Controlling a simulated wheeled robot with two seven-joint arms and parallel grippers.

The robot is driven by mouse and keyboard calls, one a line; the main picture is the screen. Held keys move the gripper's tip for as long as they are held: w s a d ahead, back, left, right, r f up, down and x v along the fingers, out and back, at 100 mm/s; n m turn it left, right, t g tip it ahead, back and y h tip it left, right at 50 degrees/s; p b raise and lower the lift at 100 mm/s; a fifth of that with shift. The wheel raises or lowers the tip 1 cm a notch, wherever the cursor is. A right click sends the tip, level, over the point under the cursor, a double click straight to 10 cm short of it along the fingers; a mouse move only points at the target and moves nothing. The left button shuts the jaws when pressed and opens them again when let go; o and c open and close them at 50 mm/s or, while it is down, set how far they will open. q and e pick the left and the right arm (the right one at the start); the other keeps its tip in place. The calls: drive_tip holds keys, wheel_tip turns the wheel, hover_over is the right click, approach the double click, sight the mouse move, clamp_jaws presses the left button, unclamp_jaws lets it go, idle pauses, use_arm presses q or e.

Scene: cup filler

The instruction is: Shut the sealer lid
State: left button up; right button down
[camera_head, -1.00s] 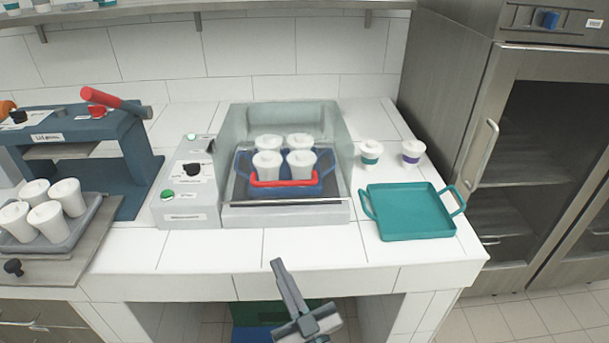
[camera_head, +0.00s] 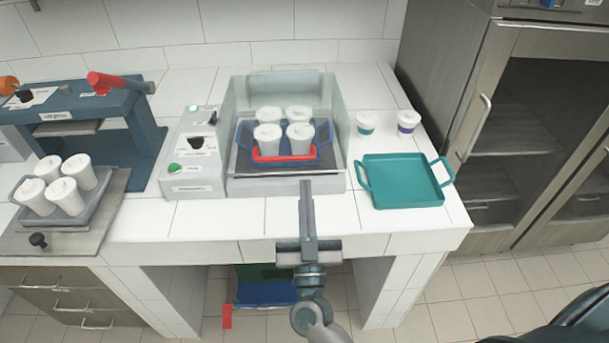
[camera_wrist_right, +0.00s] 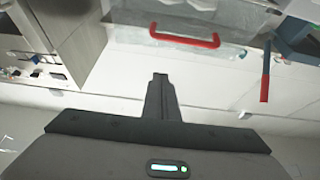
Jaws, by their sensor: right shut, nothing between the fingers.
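The sealer is the grey box unit in the middle of the bench. Its pale see-through lid (camera_head: 338,120) rises around a blue tray of white cups (camera_head: 268,137); whether it is fully up or down, I cannot tell. A red handle (camera_head: 284,155) shows in front of the cups. In the right wrist view the red handle (camera_wrist_right: 185,40) is ahead of the fingers, near the top. My right gripper (camera_head: 306,185) is shut and empty, pointing at the sealer's front and apart from the handle. My left gripper is out of view.
A teal tray (camera_head: 403,203) and two banded cups (camera_head: 407,121) stand right of the sealer. A control box (camera_head: 195,150) is close on its left. Further left are a press with a red lever (camera_head: 105,83) and a tray of white cups (camera_head: 45,212). The bench front strip is mostly clear.

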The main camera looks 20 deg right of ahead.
sight(303, 158)
drive_tip(key=p+x, duration=0.1)
drive_tip(key=x, duration=0.2)
drive_tip(key=f+p+x, duration=0.1)
drive_tip(key=x, duration=0.2)
drive_tip(key=w+f+p+x, duration=0.1)
drive_tip(key=x, duration=0.2)
drive_tip(key=shift+w+d+p, duration=0.1)
drive_tip(key=shift+d+p, duration=0.05)
drive_tip(key=shift+p, duration=0.25)
drive_tip(key=shift+f, duration=0.85)
drive_tip(key=shift+t, duration=0.5)
drive_tip(key=f+b, duration=0.2)
drive_tip(key=b, duration=0.1)
drive_tip(key=s+f+b, duration=0.1)
drive_tip(key=f+b, duration=0.1)
drive_tip(key=b, duration=0.1)
drive_tip(key=shift+s+f, duration=0.15)
drive_tip(key=shift+f, duration=0.15)
drive_tip(key=shift+f, duration=0.1)
